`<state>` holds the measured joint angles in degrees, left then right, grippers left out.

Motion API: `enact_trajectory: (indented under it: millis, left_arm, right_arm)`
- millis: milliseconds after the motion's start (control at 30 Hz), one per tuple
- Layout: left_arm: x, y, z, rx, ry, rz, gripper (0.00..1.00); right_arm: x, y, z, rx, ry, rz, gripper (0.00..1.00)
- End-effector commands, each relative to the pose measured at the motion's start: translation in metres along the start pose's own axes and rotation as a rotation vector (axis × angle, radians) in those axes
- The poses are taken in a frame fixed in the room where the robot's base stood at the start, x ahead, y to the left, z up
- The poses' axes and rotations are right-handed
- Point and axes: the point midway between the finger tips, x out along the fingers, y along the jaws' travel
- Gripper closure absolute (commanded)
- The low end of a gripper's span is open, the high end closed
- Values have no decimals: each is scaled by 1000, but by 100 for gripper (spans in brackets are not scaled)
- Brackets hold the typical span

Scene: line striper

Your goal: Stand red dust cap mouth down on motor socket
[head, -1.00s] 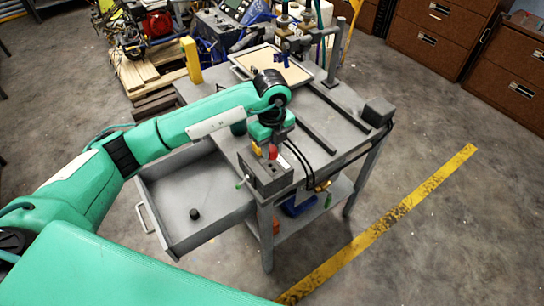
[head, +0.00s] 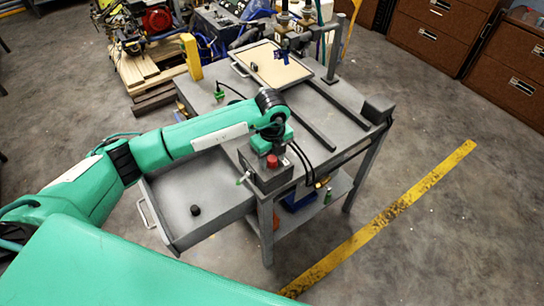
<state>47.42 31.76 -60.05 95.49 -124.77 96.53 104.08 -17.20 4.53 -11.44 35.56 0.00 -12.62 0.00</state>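The red dust cap (head: 272,161) is at the top of a grey motor box (head: 268,181) on the near corner of the workbench. It looks upright, but its mouth and the socket beneath are hidden. My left gripper (head: 273,149) is just behind and above the cap, with its green hand coming down over the box. Its fingers do not show clearly, so I cannot tell whether they touch the cap. My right gripper is out of view.
An open drawer (head: 160,188) holds a small black cap (head: 195,210). A tray (head: 297,80) with a small dark piece sits at the bench's back. A green connector (head: 219,95) with black cable lies behind my arm. A grey block (head: 377,108) stands at the right.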

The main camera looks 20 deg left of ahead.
Motion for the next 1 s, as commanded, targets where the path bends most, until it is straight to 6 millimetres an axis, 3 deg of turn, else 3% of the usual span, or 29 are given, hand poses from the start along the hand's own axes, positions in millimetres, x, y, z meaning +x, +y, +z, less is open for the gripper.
enact_trajectory:
  millis: [267, 433, 800, 1000]
  left_arm:
    - [-1, 0, 0, 0, 0, 0, 51]
    - [-12, -1, 1, -1, -2, -4, 51]
    - [-88, -1, 1, 0, -3, -4, 51]
    - [-116, 0, 0, 1, -1, -2, 51]
  right_arm:
    - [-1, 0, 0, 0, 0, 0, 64]
    - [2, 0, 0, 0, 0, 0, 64]
    - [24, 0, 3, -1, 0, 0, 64]
    - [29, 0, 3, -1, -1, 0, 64]
